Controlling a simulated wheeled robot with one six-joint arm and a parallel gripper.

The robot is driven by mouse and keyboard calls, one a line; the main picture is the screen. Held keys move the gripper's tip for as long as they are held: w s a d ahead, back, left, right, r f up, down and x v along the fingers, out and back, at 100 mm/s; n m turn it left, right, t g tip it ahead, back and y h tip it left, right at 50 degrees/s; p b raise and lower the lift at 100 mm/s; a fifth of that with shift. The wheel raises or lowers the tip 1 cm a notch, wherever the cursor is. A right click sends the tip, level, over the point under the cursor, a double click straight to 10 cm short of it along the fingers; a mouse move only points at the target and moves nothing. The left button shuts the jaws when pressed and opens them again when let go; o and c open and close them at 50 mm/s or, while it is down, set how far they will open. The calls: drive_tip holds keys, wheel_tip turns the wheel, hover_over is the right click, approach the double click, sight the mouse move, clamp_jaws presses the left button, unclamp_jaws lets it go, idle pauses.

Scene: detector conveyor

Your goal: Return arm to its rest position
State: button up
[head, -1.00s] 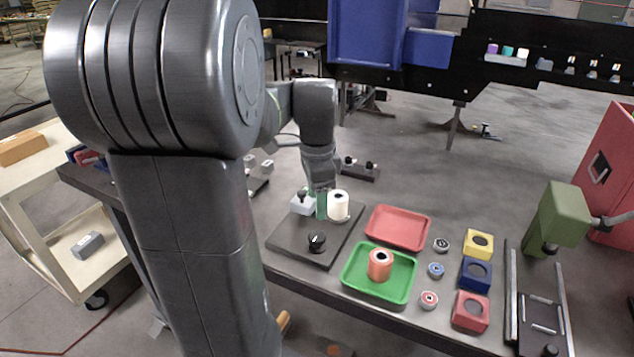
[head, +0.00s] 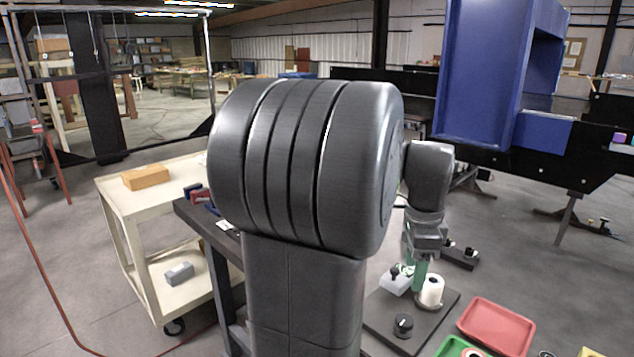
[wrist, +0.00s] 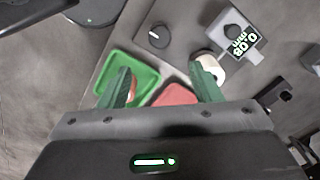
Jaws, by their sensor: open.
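My gripper (wrist: 163,85) is open and empty in the wrist view, its two green fingers spread apart. In the head view my gripper (head: 412,270) hangs above the dark plate (head: 375,322), beside a white cylinder (head: 431,291). The white cylinder also shows in the wrist view (wrist: 208,62), partly behind the right finger. My arm's large grey joint covers the middle of the head view and hides part of the bench.
The plate carries a black knob (head: 403,322) and a white box (head: 396,281), whose lit display (wrist: 243,40) faces the wrist camera. A red tray (head: 497,325) and green tray (head: 450,347) lie nearby. A cream cart (head: 110,200) stands left; a blue housing (head: 480,70) rises behind.

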sight(405, 319)
wheel_tip(405, 319, down, 13)
drive_tip(key=shift+f, duration=0.1)
idle(0.3)
